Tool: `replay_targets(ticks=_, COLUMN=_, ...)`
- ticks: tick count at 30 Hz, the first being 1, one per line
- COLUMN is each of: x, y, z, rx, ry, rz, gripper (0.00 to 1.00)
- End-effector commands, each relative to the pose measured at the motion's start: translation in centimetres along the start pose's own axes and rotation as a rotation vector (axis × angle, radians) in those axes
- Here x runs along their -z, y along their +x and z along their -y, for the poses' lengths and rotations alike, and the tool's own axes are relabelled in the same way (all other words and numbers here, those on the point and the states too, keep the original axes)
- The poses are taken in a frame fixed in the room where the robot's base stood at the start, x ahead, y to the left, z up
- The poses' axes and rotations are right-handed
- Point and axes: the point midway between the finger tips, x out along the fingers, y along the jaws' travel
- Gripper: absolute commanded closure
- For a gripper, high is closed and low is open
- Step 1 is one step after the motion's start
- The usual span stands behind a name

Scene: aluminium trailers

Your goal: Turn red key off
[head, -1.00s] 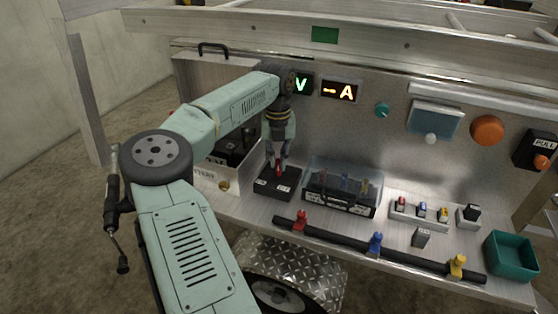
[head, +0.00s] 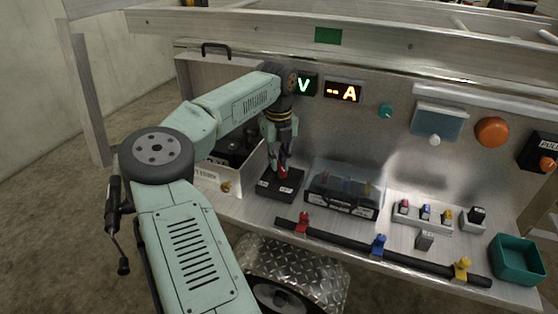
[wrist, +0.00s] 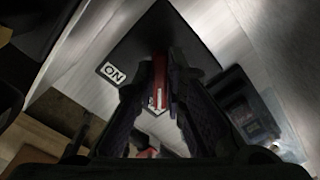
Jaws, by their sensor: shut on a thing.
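The red key (head: 284,173) stands on a low black switch box (head: 292,189) on the metal shelf. My gripper (head: 280,166) points down over the box with its fingers around the key. In the wrist view the red key (wrist: 159,78) shows as a narrow red strip between the two dark fingers (wrist: 155,95), which are closed on it. A white ON label (wrist: 112,73) lies on the box top, left of the key. The fingers hide part of the key, and its exact angle is hard to tell.
A clear-lidded box (head: 340,191) stands close to the right of the switch box. An open compartment (head: 219,183) is on the left. A black bar with coloured clamps (head: 341,232) runs along the front. A teal bin (head: 517,260) sits far right.

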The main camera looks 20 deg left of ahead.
Motion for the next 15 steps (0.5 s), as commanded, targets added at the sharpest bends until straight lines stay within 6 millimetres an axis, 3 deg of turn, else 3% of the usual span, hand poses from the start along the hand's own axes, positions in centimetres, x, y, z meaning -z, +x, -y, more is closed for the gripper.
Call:
replay_targets(ticks=5, x=0.0, y=-0.02, z=-0.01, rx=0.0, ry=-0.002, rz=0.0, gripper=1.0)
replay_targets(ticks=6, x=0.0, y=-0.02, z=-0.01, rx=0.0, ry=-0.002, rz=0.0, gripper=0.86)
replay_targets(ticks=15, x=-0.01, y=-0.01, z=-0.01, rx=0.0, ry=0.0, rz=0.0, gripper=0.68)
